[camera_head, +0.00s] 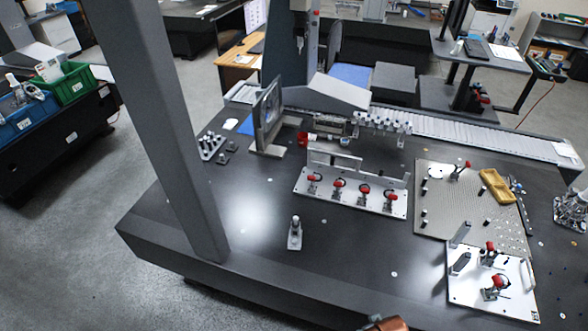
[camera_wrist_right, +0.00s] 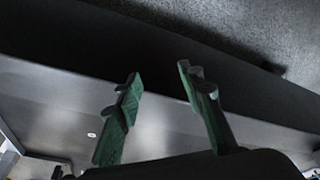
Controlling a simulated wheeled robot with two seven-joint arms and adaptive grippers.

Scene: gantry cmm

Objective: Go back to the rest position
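My right gripper (camera_wrist_right: 158,105) shows in the right wrist view with its two green-faced fingers spread wide apart. Nothing is between the fingers. Beyond them are the dark edge of the table and the grey floor. In the head view neither gripper can be made out; only a small copper-coloured part (camera_head: 386,323) shows at the bottom edge, and I cannot tell what it is. My left gripper is not in view.
A large dark table (camera_head: 330,250) fills the middle, with a grey column rising at its left. On it stand a plate with red clamps (camera_head: 352,195), a perforated plate (camera_head: 450,215), a white fixture plate (camera_head: 515,295) and a monitor (camera_head: 268,115). The front middle is mostly clear.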

